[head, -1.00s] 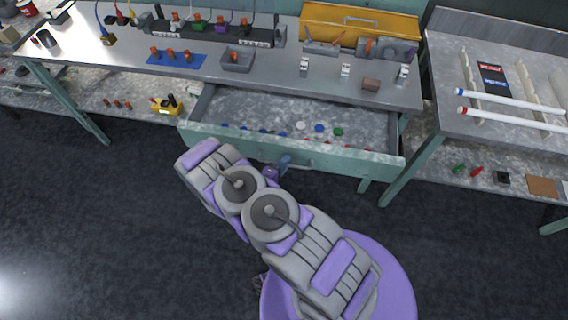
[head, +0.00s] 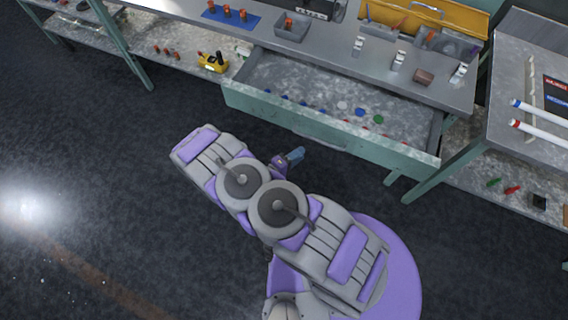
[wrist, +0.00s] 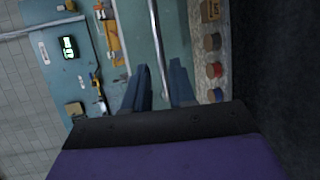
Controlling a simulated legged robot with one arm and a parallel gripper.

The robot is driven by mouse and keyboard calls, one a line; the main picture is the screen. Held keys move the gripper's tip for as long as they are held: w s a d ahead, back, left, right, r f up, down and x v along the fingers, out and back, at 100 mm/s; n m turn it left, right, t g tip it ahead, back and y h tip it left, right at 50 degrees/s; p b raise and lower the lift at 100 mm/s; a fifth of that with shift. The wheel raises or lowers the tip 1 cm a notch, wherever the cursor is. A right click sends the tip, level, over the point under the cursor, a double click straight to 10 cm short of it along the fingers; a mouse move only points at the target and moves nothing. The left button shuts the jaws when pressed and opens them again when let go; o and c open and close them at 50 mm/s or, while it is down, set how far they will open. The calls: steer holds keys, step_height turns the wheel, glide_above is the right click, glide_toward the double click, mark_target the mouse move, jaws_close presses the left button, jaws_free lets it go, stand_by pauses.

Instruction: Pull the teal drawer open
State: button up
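The teal drawer (head: 375,150) is pulled out from under the workbench, its grey interior and several small coloured pieces showing. Its handle (head: 320,137) is a bar on the drawer front. My gripper (head: 297,154) is just in front of the drawer front and looks apart from the handle in the head view. In the wrist view, my gripper (wrist: 162,80) has its two blue fingers spread. The handle bar (wrist: 157,40) shows in line with the gap between them, with no finger visibly closed on it.
The grey workbench top (head: 330,55) carries a blue mat (head: 232,17), a grey tray (head: 292,27) and a yellow toolbox (head: 420,15). A second table (head: 510,120) stands at right. A yellow tool (head: 212,62) is on the lower shelf. The dark floor in front is clear.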

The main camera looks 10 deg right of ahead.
steer(key=v, duration=0.6)
steer(key=shift+s+a, duration=0.1)
steer(key=shift+a, duration=0.05)
stand_by(0.4)
steer(key=w+a+r+m+g+y, duration=0.1)
steer(key=w+a+r+m+y, duration=0.1)
steer(key=w+a+y, duration=0.4)
steer(key=w+a+r+m+g+y, duration=0.15)
steer(key=w+a+y, duration=0.25)
steer(key=a, duration=0.4)
steer(key=a+r+m+g+y, duration=0.1)
steer(key=a+r+y, duration=0.2)
steer(key=r, duration=0.5)
steer(key=a+r+g+y, duration=0.1)
steer(key=a+r+y, duration=0.2)
steer(key=r, duration=0.6)
steer(key=s+d+r+g+y, duration=0.1)
steer(key=s+d+r+g, duration=0.1)
steer(key=s+d+r, duration=0.85)
steer(key=s+d+r+m+g+h, duration=0.1)
steer(key=s+d+r, duration=0.3)
steer(key=s+d, duration=0.4)
steer(key=s+d+r+m+g+h, duration=0.2)
steer(key=s+d, duration=0.6)
steer(key=s, duration=0.6)
steer(key=shift+s+d+r+g+h, duration=0.2)
steer(key=shift+s+r+g+h, duration=0.2)
steer(key=shift+r, duration=0.45)
